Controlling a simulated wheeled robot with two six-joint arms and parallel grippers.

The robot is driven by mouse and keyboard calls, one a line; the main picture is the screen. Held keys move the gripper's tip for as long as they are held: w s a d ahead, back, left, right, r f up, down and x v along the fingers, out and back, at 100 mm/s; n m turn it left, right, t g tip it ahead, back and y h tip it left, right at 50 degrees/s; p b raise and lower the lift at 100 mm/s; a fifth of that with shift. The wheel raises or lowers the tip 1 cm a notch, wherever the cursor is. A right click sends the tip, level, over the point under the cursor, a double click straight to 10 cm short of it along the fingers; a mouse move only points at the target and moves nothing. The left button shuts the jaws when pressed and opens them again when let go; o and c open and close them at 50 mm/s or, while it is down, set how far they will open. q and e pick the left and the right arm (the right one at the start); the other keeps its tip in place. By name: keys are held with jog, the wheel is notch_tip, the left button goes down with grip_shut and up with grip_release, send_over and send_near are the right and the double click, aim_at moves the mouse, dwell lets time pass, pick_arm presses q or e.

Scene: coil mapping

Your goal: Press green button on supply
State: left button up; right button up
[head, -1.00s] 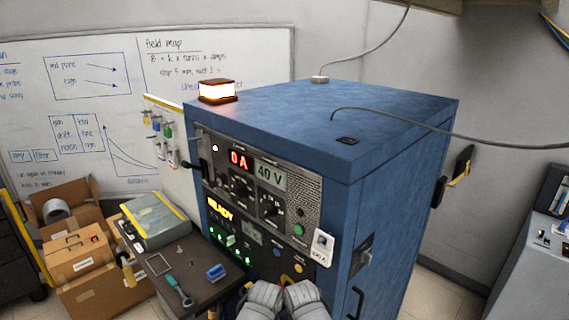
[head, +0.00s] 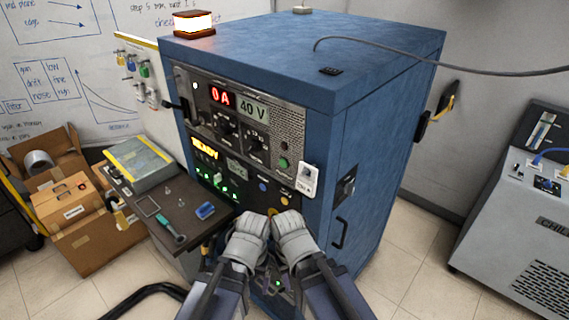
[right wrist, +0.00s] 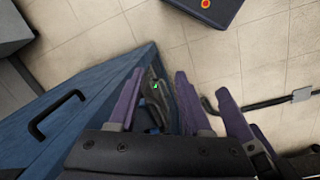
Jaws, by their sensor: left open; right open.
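The supply is a tall blue cabinet (head: 365,120) in the head view, its front panel showing 0 A, 40 V and READY. A round green button (head: 283,162) sits at the panel's right side, left of a white tag (head: 307,180). Small green-lit switches (head: 220,184) sit lower left. My left gripper (head: 268,281) is open, low in front of the cabinet and below the button, partly hidden by my wrists. My right gripper (right wrist: 158,85) is open in the right wrist view; a dark part with a green spot shows between its purple fingers. Neither gripper touches the button.
A dark side table (head: 165,205) with a screwdriver (head: 170,228) and a blue block (head: 205,211) stands left of the cabinet. Cardboard boxes (head: 75,215) stand farther left. A grey chiller (head: 520,220) stands right, with open floor (head: 410,250) between.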

grip_shut()
dwell(1.5)
